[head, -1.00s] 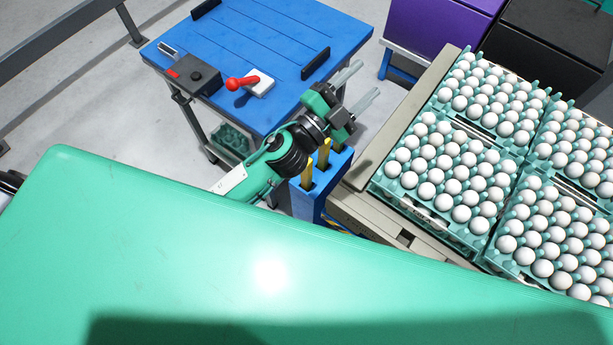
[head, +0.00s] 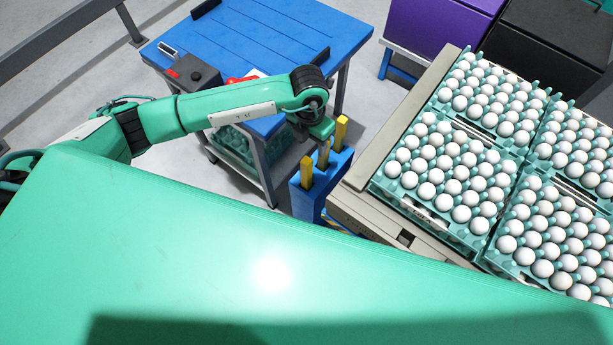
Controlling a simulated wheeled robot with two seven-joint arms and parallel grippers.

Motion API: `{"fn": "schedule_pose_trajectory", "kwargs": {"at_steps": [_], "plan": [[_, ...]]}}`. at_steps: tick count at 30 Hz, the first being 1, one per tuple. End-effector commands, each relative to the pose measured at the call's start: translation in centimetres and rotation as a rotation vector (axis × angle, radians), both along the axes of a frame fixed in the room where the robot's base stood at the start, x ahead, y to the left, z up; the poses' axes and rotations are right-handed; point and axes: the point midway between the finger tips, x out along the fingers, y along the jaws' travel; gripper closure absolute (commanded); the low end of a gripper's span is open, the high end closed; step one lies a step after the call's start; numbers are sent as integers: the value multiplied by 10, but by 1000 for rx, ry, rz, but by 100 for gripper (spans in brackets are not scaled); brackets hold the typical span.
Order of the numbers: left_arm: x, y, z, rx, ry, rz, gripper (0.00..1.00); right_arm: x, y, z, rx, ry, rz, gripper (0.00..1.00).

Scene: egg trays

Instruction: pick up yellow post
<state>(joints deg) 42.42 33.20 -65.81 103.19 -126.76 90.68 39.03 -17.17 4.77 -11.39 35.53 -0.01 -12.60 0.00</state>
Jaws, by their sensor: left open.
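The gripper is open and holds nothing that I can see. Its fingertips are mostly hidden beneath the wrist and behind the posts, so I cannot tell whether they touch a post. My right gripper is out of view.
A blue table (head: 250,38) stands behind, with a dark box (head: 193,77) and a red-handled item (head: 243,79) partly covered by my arm. Trays of white eggs (head: 432,215) fill the right on a beige conveyor (head: 392,150). A purple box (head: 430,32) stands behind.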

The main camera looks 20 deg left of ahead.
Motion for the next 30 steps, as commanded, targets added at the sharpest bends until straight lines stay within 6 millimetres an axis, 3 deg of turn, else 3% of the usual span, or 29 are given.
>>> {"fn": "schedule_pose_trajectory", "kwargs": {"at_steps": [5,15,23,30], "plan": [[4,12,-15,57,-6,11,49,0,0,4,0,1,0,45],[3,11,-76,52,-6,9,49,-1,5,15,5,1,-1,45],[2,11,-93,51,-6,9,49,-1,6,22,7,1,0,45],[1,12,-126,50,-6,9,49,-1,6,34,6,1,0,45]]}}
